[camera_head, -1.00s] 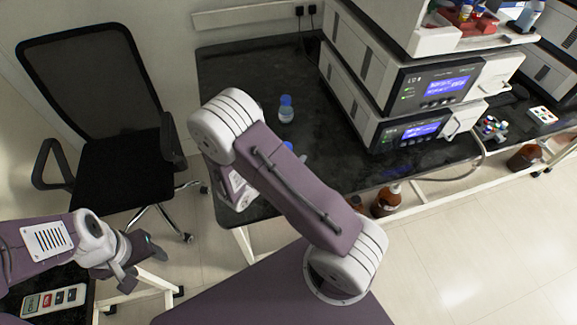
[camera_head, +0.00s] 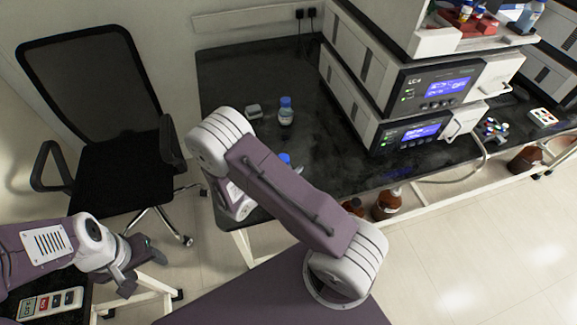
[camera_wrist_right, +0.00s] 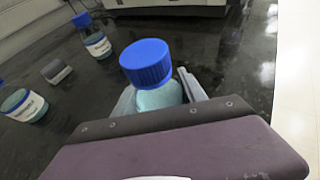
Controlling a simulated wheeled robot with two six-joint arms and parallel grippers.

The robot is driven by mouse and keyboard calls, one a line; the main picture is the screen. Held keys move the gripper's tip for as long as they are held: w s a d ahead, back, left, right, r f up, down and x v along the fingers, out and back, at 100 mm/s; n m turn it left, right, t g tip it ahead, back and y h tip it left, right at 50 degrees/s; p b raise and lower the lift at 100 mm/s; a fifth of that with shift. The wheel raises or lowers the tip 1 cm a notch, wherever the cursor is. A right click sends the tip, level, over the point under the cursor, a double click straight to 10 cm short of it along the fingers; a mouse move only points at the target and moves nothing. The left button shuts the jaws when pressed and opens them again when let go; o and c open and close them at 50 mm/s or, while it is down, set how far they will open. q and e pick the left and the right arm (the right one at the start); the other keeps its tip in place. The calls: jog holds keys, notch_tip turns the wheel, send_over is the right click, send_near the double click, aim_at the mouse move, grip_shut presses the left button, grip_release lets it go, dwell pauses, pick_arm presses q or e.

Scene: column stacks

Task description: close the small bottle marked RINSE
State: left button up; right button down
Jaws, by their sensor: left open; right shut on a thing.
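In the right wrist view, my right gripper (camera_wrist_right: 158,92) is shut on a small bottle (camera_wrist_right: 160,97) with pale blue-green contents, just below its blue cap (camera_wrist_right: 147,62). The cap sits over the bottle's top; I cannot tell how tight it is. No label shows on this bottle. In the head view its blue cap (camera_head: 285,158) peeks out behind my right arm, which hides the rest. Another blue-capped bottle (camera_head: 286,114) stands upright farther back; it also shows in the wrist view (camera_wrist_right: 95,42). My left gripper (camera_head: 140,265) is open and empty at lower left, away from the bench.
A small grey block (camera_wrist_right: 56,71) and another labelled bottle (camera_wrist_right: 24,106) stand left of the held bottle. A stacked instrument (camera_head: 420,100) occupies the bench's right side. Brown bottles (camera_head: 387,204) stand below the bench. An office chair (camera_head: 110,150) is at left.

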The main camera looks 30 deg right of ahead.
jog(key=shift+f, duration=0.2)
jog(key=c, duration=0.6)
grip_release()
jog(key=shift+c, duration=0.2)
jog(key=shift+r, duration=0.2)
jog(key=shift+a+r, duration=0.15)
jog(key=shift+a, duration=0.1)
jog(key=p+v, duration=0.1)
jog(key=v, duration=1)
jog(key=shift+s+a, duration=0.2)
jog(key=shift+a, duration=0.05)
